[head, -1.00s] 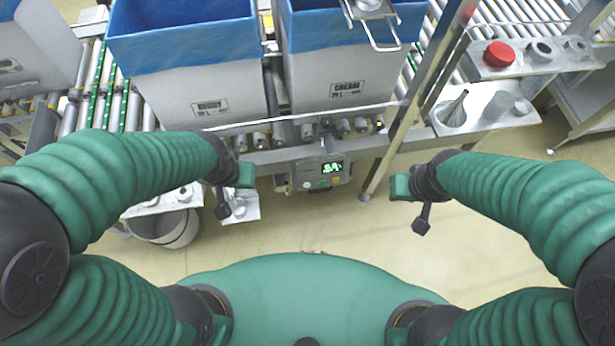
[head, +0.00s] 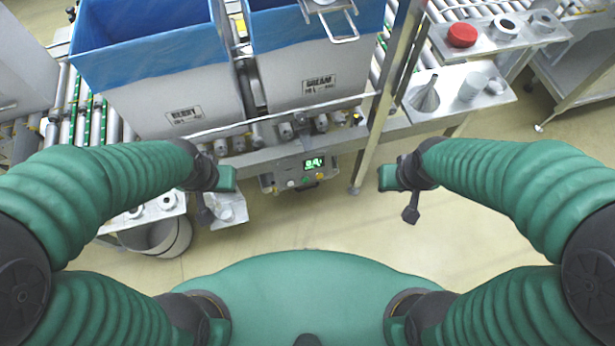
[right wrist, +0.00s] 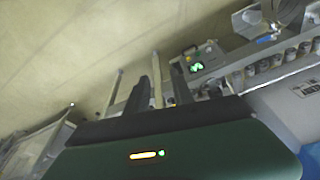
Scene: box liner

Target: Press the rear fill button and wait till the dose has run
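The control box (head: 299,181) hangs under the front rail of the conveyor. It has a lit green display (head: 314,163) and small coloured buttons. I cannot tell which button is the rear fill one. The display also shows in the right wrist view (right wrist: 196,67). Two white boxes with blue liners stand behind the control box: one reads BERRY (head: 180,100), the other looks like CREAM (head: 315,75). My left gripper (head: 225,179) is left of the control box. My right gripper (head: 388,178) is to its right. Both are apart from the box; their finger openings are unclear.
A steel post (head: 390,80) stands between the conveyor and the right-hand shelves. A red cap (head: 462,36) and a metal funnel (head: 426,97) are on those shelves. A round bin (head: 165,238) stands at lower left. The floor in front of the control box is clear.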

